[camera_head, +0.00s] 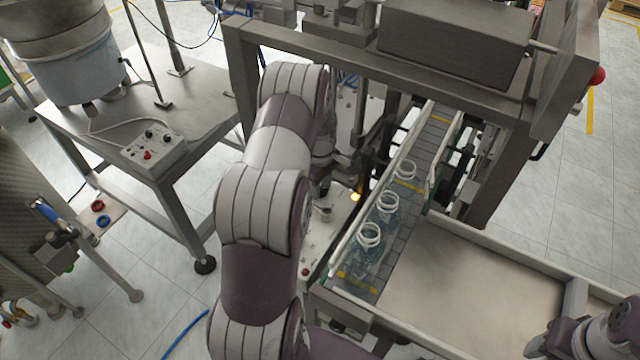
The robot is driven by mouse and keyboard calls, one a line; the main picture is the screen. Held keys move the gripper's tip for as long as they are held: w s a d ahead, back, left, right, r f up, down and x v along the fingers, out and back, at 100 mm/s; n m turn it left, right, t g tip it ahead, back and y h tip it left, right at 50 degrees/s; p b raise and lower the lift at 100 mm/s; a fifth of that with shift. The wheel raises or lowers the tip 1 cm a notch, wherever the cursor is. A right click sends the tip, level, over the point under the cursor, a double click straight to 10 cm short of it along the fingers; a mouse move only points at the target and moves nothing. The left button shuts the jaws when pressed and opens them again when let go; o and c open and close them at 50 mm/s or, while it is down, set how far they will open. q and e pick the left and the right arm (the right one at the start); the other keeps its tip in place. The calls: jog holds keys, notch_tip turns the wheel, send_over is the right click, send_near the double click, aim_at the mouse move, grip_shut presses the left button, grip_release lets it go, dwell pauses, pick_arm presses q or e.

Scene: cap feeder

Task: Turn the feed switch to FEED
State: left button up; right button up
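My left arm rises through the middle of the view and bends down behind its own upper links. My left gripper (338,168) is mostly hidden beside the arm, above a pale panel (318,238) on the machine's front. A small round knob (323,212) shows on this panel, just below the gripper, with a lit yellow lamp (355,197) to its right. I cannot read any label, so I cannot tell whether this knob is the feed switch or how it is set. Contact and finger opening cannot be made out. Part of my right arm shows at bottom right; its gripper is not visible.
A conveyor (408,192) carries several clear jars with white rims right of the panel. A bare metal tray (480,280) lies right of it. The machine's frame (350,60) stands behind. At left, a steel table (205,95) holds a control box (155,150) and a feeder bowl (68,60).

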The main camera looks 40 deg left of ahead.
pick_arm(q)
jog(key=shift+c, duration=1.1)
